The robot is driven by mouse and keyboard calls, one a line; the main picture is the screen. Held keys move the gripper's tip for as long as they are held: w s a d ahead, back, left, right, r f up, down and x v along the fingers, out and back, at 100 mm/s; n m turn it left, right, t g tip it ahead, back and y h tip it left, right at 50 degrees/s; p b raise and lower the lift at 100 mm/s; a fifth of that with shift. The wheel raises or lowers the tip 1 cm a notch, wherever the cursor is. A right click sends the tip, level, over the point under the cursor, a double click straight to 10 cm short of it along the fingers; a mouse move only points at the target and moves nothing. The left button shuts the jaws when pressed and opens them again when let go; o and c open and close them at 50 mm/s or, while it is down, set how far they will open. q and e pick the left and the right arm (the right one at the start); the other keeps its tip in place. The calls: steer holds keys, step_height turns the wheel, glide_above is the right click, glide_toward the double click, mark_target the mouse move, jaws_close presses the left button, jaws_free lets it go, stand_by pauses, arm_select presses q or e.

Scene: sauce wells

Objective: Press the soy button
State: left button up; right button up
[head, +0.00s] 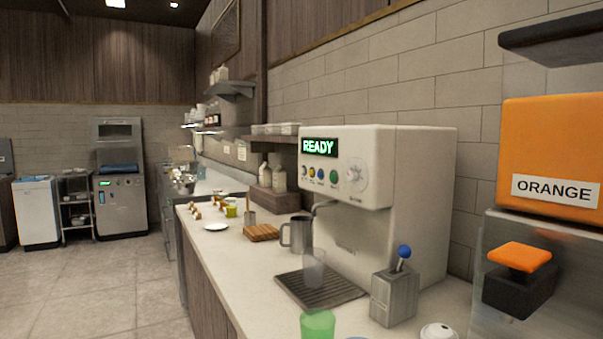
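A white drinks machine (415,165) stands on the counter at the right of centre. Its display (319,147) reads READY in green. Below the display is a row of small round buttons (320,174), among them yellow, blue and green ones. A round white dial (357,177) sits to their right. The button labels are too small to read, so I cannot tell which is soy. Neither of my grippers is in view.
A glass (314,268) stands on the drip tray (335,291). A green cup (317,325), a grey box with a blue-knobbed lever (393,296) and an ORANGE dispenser (545,150) are nearby. Farther back are a metal pitcher (297,234) and wooden board (262,232). The floor (95,295) at left is clear.

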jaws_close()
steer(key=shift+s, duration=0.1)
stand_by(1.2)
